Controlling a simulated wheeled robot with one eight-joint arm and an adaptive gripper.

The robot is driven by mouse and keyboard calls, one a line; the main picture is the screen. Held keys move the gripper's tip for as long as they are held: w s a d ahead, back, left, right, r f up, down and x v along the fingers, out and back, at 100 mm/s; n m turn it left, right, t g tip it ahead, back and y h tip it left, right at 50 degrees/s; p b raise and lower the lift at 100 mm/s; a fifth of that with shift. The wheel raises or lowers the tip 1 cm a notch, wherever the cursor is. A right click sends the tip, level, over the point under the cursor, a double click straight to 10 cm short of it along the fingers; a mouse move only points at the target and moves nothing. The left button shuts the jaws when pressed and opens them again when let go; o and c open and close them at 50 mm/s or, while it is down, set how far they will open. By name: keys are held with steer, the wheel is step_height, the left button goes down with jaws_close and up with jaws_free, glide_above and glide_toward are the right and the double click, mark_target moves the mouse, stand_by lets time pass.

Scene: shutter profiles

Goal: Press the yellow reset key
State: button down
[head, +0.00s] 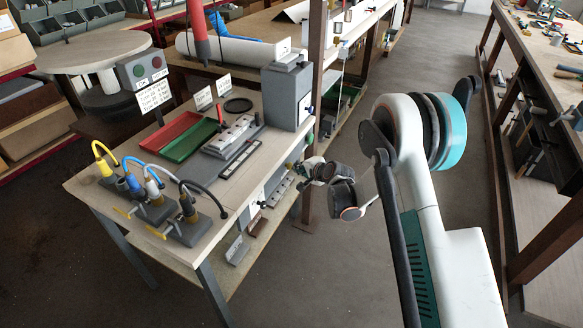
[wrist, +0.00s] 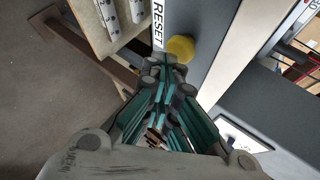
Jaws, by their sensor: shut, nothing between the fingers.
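The yellow reset key (wrist: 180,48) is a round knob on a grey panel (wrist: 206,18) in the wrist view. A white label reading RESET (wrist: 158,22) is beside it, to its left. My gripper (wrist: 163,72) is shut and empty. Its fingertips are just below and slightly left of the key in the picture; I cannot tell whether they touch it. In the head view my gripper (head: 297,167) is low at the right side of the workbench (head: 225,215), below the tall grey box (head: 288,96). I cannot make out the key in the head view.
The bench carries red and green trays (head: 185,137), a grey control box with buttons (head: 142,69), and several stands with coloured hoses (head: 150,195). A brown post (head: 317,60) rises by the bench's right corner. Open floor (head: 330,265) lies right of the bench.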

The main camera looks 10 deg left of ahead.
steer(key=shift+s+d, duration=0.15)
steer(key=shift+d, duration=0.3)
steer(key=shift+d, duration=0.15)
steer(key=d, duration=0.1)
steer(key=s+d, duration=0.1)
steer(key=d, duration=0.2)
steer(key=shift+s+d, duration=0.2)
steer(key=shift+s, duration=0.15)
stand_by(0.6)
steer(key=s+d+r+n+h, duration=0.15)
steer(key=s+d+r, duration=0.3)
steer(key=r, duration=0.45)
steer(key=s+d+r+n+g+h, duration=0.1)
steer(key=s+d+r+n, duration=0.15)
steer(key=s+r, duration=0.45)
steer(key=s+d+r+n+h, duration=0.1)
steer(key=s+d+r, duration=0.3)
steer(key=r, duration=0.6)
steer(key=s+d+n+h, duration=0.1)
steer(key=s+d, duration=0.2)
steer(key=s, duration=0.6)
steer(key=s+d+r+n+g+h, duration=0.1)
steer(key=s+d+n, duration=0.1)
steer(key=s, duration=0.7)
steer(key=s+d+r+n+h, duration=0.1)
steer(key=s+d, duration=0.4)
steer(key=s, duration=0.5)
